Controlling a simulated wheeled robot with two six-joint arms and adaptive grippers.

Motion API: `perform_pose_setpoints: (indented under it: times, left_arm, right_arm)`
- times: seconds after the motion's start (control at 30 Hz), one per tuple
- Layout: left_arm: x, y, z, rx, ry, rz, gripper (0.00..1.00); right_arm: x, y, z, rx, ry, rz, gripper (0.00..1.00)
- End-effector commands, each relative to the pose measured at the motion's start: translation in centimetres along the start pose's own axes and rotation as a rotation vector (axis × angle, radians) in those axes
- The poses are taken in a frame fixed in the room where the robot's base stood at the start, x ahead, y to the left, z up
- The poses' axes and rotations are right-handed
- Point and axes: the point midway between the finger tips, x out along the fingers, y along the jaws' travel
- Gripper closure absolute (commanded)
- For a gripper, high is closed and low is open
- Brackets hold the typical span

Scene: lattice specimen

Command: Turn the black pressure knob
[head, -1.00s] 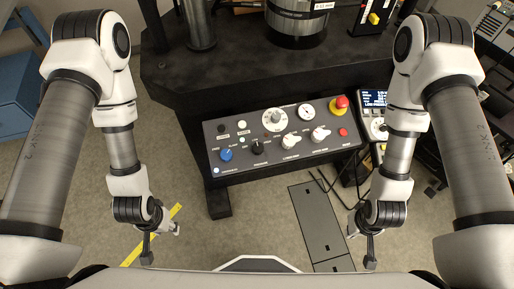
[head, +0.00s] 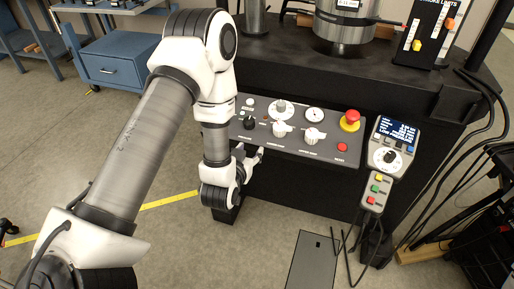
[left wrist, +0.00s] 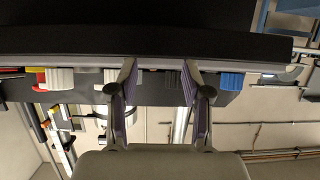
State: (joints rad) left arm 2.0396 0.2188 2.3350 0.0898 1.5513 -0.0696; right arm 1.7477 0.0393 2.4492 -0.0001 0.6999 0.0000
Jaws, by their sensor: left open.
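The black pressure knob (head: 249,122) is on the sloped control panel (head: 300,146), left of the white knobs, close beside my left arm. My left gripper (head: 255,158) is at the panel's lower front edge, below the knob and apart from it. In the left wrist view the two fingers (left wrist: 158,70) are spread and empty. A dark shape (left wrist: 174,83) near the right finger looks like the black knob; whether they touch is unclear. The blue knob (left wrist: 229,81) is right of the fingers there and hidden by my arm in the head view. My right gripper is out of view.
Cables hang on the far right. Floor in front is open, with a dark plate (head: 312,262).

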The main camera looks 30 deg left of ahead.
Motion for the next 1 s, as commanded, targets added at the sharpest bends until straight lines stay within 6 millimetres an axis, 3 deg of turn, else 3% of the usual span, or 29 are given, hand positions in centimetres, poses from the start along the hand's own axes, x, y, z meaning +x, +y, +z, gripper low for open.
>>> perform_pose_setpoints:
  times: [0.03, 0.2, 0.37, 0.7, 0.97, 1.0]
  left_arm:
    - [1.5, -0.6, 0.2, -0.014, 0.1, -0.022, 0.51]
    - [2.2, -2.1, -4.0, -0.037, 0.315, -0.075, 0.51]
    - [3.4, -2.5, -5.5, -0.039, 0.343, -0.082, 0.51]
    - [8.8, -2.9, -7.2, -0.037, 0.336, -0.079, 0.51]
    - [9.2, -2.9, -7.2, -0.036, 0.333, -0.078, 0.51]
    - [9.2, -2.9, -7.2, -0.036, 0.333, -0.078, 0.58]
  right_arm:
    - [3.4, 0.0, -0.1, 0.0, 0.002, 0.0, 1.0]
    - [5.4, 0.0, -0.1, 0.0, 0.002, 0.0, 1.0]
    - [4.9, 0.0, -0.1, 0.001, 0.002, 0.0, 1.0]
    - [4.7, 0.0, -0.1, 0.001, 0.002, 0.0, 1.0]
    - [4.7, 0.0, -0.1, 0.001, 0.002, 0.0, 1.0]
    - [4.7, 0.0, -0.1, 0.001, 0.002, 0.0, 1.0]
